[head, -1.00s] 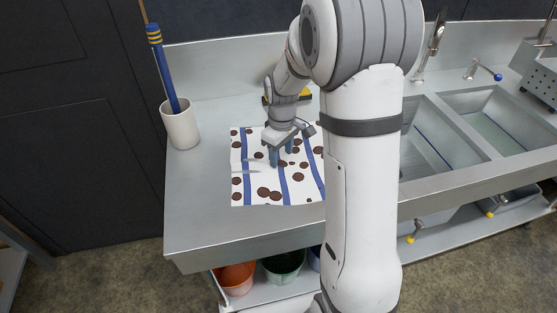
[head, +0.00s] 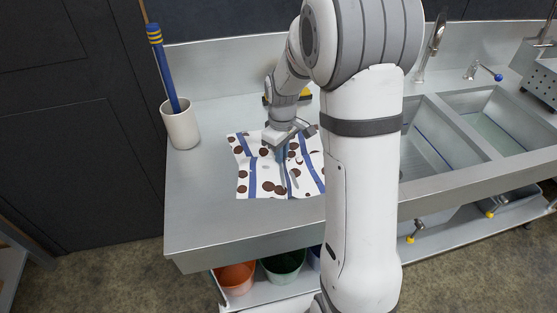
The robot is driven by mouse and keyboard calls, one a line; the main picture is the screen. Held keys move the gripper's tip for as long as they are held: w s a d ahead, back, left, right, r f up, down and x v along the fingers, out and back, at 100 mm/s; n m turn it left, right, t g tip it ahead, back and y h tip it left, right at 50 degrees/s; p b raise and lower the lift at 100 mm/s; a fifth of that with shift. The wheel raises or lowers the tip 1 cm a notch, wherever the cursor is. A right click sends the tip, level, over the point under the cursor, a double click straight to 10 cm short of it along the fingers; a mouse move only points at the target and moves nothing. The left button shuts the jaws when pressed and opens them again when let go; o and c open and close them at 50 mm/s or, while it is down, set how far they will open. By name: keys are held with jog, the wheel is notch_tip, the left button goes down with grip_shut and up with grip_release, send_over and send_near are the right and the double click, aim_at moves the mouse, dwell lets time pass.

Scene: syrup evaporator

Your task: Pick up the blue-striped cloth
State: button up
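The blue-striped cloth (head: 252,172) is white with blue stripes and dark brown spots. It lies on the metal counter, creased and bunched around my gripper. My gripper (head: 282,153) points down at the upper middle of the cloth. Its fingers are close together with a ridge of cloth gathered at them, so it looks shut on the cloth. The right part of the cloth is hidden behind my arm.
A white cup (head: 181,125) holding a blue-handled tool stands at the counter's (head: 205,220) back left. A yellow-topped item (head: 305,93) sits behind my gripper. Two sinks (head: 495,122) lie to the right. The counter's front left is clear.

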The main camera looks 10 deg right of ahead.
jog(key=shift+r, duration=0.1)
grip_shut()
notch_tip(320, 180, up, 12)
jog(key=p, duration=0.8)
notch_tip(320, 180, up, 18)
jog(key=p, duration=1.1)
